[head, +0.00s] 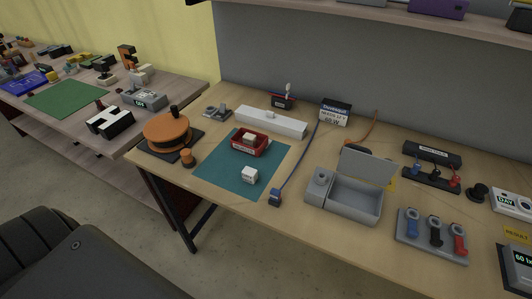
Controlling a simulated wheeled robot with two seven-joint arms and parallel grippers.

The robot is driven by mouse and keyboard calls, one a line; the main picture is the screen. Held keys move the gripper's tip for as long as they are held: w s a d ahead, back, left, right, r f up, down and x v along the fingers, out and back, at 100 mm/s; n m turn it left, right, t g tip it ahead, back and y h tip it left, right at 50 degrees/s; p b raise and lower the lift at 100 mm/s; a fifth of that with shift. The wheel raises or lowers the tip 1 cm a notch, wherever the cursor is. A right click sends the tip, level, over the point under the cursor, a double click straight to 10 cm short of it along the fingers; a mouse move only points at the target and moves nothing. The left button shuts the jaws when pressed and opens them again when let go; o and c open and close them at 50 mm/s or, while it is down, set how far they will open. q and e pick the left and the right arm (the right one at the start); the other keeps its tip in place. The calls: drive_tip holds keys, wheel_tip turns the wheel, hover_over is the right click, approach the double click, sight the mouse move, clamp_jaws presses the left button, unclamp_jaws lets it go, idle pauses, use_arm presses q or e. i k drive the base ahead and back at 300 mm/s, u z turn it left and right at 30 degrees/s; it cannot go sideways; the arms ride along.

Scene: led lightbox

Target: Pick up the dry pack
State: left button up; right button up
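I cannot tell for certain which thing is the dry pack, as the labels are too small to read. A small white block with dark print (249,175) sits on the teal mat (213,182), towards the mat's front right. A pale block (249,138) sits inside a red tray with a white label (264,147) further back on the mat. Neither of my grippers shows in the head view.
An orange round turntable (166,131) stands left of the mat, with a small orange knob piece (187,156) nearby. A long white bar (272,121) lies behind. A blue cable plug (275,197) and an open-lidded grey box (343,200) are to the right. The mat's front left is clear.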

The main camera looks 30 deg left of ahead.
sight(250, 175)
drive_tip(key=u, duration=2.95)
drive_tip(key=k, duration=1.35)
drive_tip(key=z, duration=1.6)
